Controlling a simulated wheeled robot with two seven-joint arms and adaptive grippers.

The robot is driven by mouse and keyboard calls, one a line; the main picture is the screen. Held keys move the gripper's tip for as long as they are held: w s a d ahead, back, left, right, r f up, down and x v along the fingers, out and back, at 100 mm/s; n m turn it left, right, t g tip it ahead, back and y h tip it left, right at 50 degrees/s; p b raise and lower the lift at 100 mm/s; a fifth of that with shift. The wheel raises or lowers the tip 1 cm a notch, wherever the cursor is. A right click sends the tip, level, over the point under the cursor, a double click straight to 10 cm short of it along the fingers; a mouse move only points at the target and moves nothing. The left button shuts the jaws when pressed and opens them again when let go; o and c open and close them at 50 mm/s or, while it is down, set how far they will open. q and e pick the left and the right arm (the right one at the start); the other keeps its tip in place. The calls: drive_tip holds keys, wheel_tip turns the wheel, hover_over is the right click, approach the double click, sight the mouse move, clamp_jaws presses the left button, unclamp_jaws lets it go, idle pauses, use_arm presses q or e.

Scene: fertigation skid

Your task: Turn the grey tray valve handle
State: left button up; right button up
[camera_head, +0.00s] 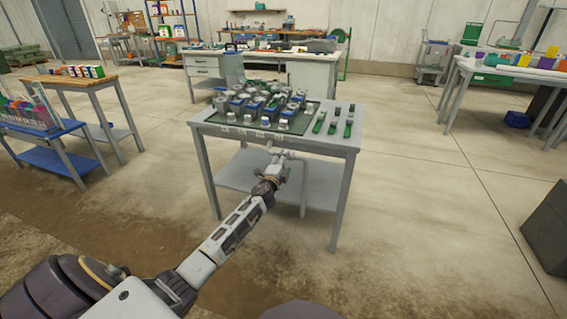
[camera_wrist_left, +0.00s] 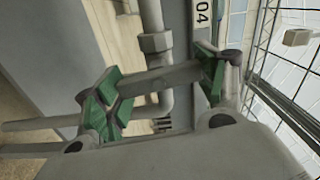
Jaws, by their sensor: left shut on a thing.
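My left gripper (camera_head: 277,160) reaches to the front edge of the grey table, just below the row of labels. In the left wrist view, the green-padded fingers of the gripper (camera_wrist_left: 157,86) are shut on a grey bar-shaped valve handle (camera_wrist_left: 160,77), which lies across between them. A grey pipe with a hex fitting (camera_wrist_left: 156,43) runs behind the handle. A label reading 04 (camera_wrist_left: 203,12) is beside the pipe. In the head view the handle is too small to make out clearly. My right gripper is in neither view.
The grey table (camera_head: 338,142) carries a dark green tray (camera_head: 205,118) with several grey, blue and green fittings. A lower shelf (camera_head: 237,176) sits under the arm. A blue cart (camera_head: 52,160) stands at left.

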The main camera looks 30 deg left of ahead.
use_arm(q)
drive_tip(key=shift+f+m, duration=0.1)
drive_tip(key=shift+m, duration=0.5)
drive_tip(key=o, duration=1)
drive_tip(key=shift+s, duration=0.1)
drive_tip(key=shift+v, duration=5.9)
